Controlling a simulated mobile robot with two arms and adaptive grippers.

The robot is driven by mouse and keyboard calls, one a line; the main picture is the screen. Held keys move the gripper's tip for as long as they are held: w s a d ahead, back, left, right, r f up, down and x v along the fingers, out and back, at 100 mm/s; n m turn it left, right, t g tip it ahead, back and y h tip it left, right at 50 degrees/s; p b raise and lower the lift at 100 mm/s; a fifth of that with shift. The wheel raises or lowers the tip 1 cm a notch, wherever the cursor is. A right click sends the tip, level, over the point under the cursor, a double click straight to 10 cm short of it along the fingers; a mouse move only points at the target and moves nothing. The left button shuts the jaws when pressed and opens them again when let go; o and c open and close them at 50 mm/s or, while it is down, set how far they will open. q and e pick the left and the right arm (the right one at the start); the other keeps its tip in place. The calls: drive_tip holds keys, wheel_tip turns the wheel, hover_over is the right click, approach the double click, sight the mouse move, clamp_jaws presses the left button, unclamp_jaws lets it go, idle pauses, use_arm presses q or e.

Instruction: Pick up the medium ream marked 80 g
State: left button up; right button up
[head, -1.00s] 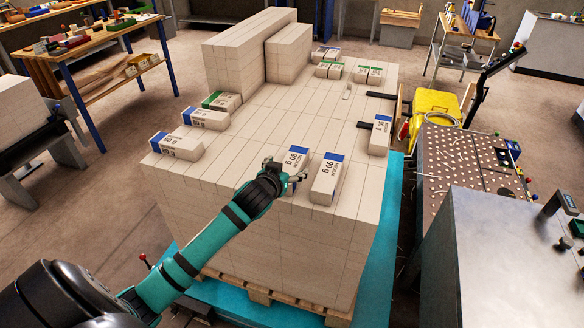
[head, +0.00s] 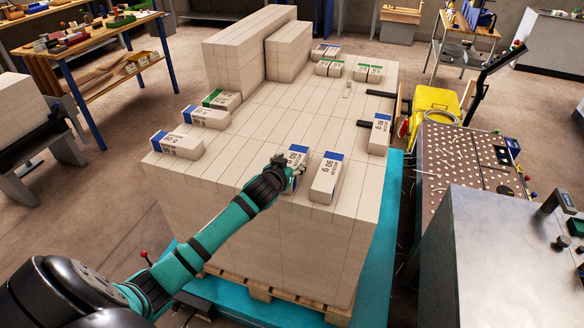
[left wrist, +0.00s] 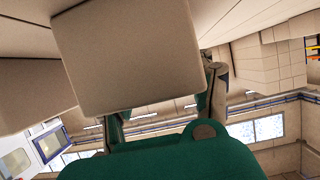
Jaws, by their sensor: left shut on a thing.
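My left gripper (head: 284,172) is shut on a white ream with a blue end band (head: 298,157), near the front of the big white stack. My gripper hides part of this ream; its printed weight is too small to read surely. In the left wrist view the plain end of the ream (left wrist: 125,60) fills the space between the fingers (left wrist: 165,112). Whether it touches the stack top is unclear. A similar blue-banded ream (head: 325,180) lies just to the right, its label looking like 90 g. My right gripper is not in view.
More blue-banded reams lie at the left edge (head: 178,147) and right edge (head: 380,135) of the stack (head: 270,135). Green-banded reams (head: 368,74) lie farther back. A taller white block (head: 240,55) stands behind. A metal cabinet (head: 515,260) is at the right.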

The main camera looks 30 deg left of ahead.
use_arm(q)
drive_tip(key=c, duration=0.4)
drive_tip(key=shift+c, duration=0.9)
drive_tip(key=shift+r, duration=0.15)
